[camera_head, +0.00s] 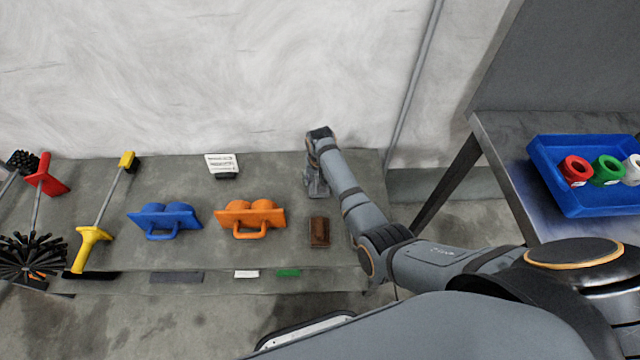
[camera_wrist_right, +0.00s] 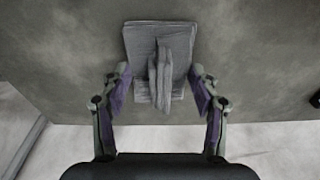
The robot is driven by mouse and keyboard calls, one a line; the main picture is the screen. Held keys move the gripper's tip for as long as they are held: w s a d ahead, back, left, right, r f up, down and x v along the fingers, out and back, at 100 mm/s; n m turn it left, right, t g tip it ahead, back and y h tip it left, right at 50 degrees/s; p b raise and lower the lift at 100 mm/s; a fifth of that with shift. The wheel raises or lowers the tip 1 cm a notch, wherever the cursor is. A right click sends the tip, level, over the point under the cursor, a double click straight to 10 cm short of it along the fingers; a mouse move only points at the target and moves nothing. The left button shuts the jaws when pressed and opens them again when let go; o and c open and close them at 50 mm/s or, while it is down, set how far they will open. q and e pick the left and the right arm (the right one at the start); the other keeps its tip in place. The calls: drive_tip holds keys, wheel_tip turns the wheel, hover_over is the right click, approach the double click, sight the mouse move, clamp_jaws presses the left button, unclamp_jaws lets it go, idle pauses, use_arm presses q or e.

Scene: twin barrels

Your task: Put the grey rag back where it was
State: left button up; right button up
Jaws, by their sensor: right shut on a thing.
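The grey rag (camera_wrist_right: 160,45) looks folded, with a raised ridge along its middle, and shows in the right wrist view against a grey surface. My right gripper (camera_wrist_right: 160,82) has a finger on each side of the rag's ridge and is shut on the rag. In the head view, my right gripper (camera_head: 317,187) is over the right end of the grey bench (camera_head: 235,177), behind a brown block. The rag is hard to tell from the gripper there, and its contact with the bench is unclear. My left gripper is not in view.
The brown block (camera_head: 319,232) lies in front of the right gripper. A blue tray (camera_head: 590,208) with coloured rings is on the right table.

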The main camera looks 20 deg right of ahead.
drive_tip(key=shift+f, duration=0.1)
drive_tip(key=shift+s+a+r, duration=0.1)
drive_tip(key=shift+s+r, duration=0.05)
drive_tip(key=shift+r, duration=0.05)
drive_tip(key=shift+f, duration=0.1)
drive_tip(key=o, duration=0.7)
drive_tip(key=shift+f, duration=0.1)
drive_tip(key=o, duration=0.4)
